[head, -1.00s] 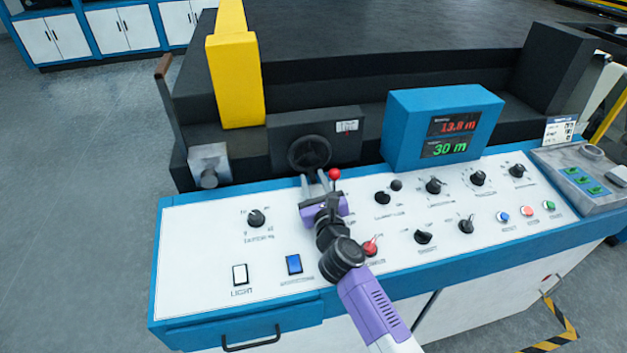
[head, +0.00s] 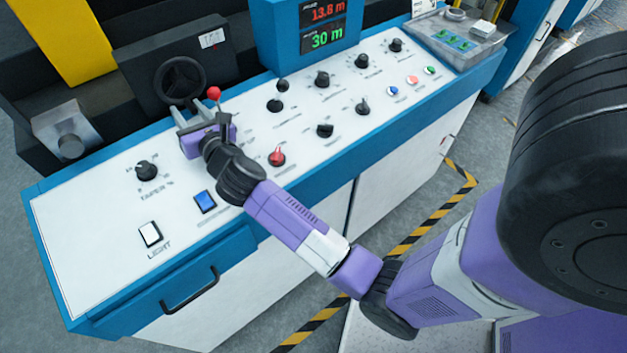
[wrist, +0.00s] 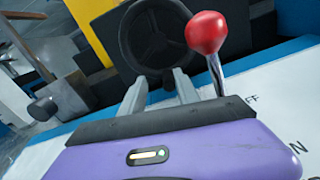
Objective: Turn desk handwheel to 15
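The black handwheel (head: 180,80) is mounted on the front of a dark box (head: 140,52) behind the control desk. It also shows in the wrist view (wrist: 158,35), just beyond my fingertips. My gripper (head: 190,112) is in front of and slightly below the handwheel, pointing at it. In the wrist view my gripper (wrist: 160,82) has its two fingers apart with nothing between them. I cannot tell whether the fingertips touch the wheel rim. A small white label (head: 212,38) is on the box; its text is too small to read.
A red-knobbed lever (head: 214,93) stands close to the right of my gripper. The blue display (head: 280,35) reads 13.8 m in red and 30 m in green.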

